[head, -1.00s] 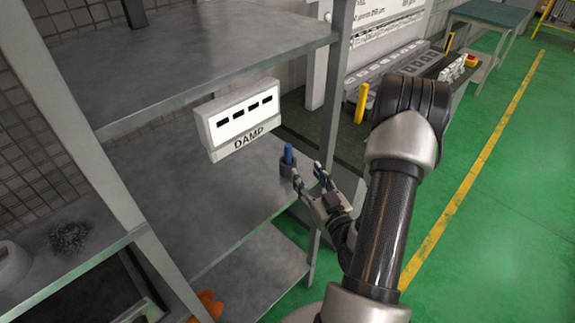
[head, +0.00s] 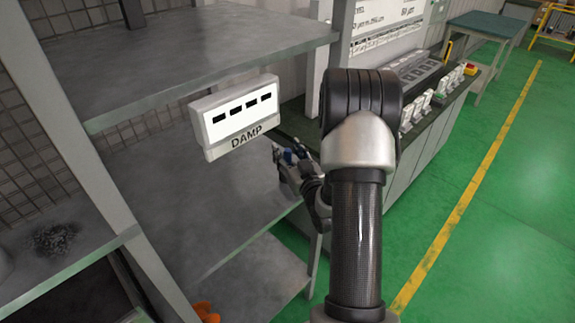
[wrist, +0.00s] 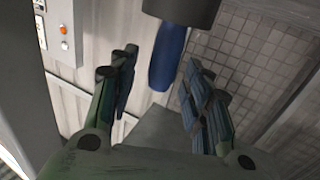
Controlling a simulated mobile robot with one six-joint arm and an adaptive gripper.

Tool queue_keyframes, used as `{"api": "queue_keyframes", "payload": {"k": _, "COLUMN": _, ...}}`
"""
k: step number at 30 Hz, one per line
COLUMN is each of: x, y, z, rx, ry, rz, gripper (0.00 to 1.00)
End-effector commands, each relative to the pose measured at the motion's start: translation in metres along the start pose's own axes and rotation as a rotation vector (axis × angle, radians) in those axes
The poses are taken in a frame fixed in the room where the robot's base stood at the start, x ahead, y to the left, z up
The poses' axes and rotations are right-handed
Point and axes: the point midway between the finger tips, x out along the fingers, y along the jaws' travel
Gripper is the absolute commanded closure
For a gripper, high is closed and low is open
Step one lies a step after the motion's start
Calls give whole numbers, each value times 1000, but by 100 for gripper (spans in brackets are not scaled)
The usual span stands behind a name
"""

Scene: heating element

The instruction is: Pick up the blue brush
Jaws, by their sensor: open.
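The blue brush (head: 290,156) stands upright at the right end of the middle shelf, mostly hidden by my gripper in the head view. In the wrist view the blue brush (wrist: 168,55) hangs down from a dark round piece (wrist: 182,9) at the top edge, as that picture is turned over. My gripper (head: 287,150) is open, with a finger to each side of the brush in the head view. In the wrist view the brush lies across the gap of my gripper (wrist: 160,70); I cannot tell whether a finger touches it.
A white box marked DAMP (head: 238,117) is left of my gripper. The upper shelf (head: 180,60) overhangs the middle shelf (head: 200,200), which is bare to the left. A bench with white devices (head: 425,105) stands to the right.

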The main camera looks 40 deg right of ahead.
Motion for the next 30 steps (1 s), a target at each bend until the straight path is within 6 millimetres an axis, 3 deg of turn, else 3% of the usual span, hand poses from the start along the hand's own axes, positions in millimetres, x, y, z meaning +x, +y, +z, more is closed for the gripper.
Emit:
{"api": "queue_keyframes", "payload": {"k": 8, "x": 4, "y": 0, "z": 0, "rx": 1, "ry": -1, "rz": 1, "gripper": 55}}
{"api": "queue_keyframes", "payload": {"k": 27, "x": 4, "y": 0, "z": 0, "rx": 0, "ry": -1, "rz": 1, "gripper": 97}}
{"api": "queue_keyframes", "payload": {"k": 30, "x": 4, "y": 0, "z": 0, "rx": 0, "ry": -1, "rz": 1, "gripper": 100}}
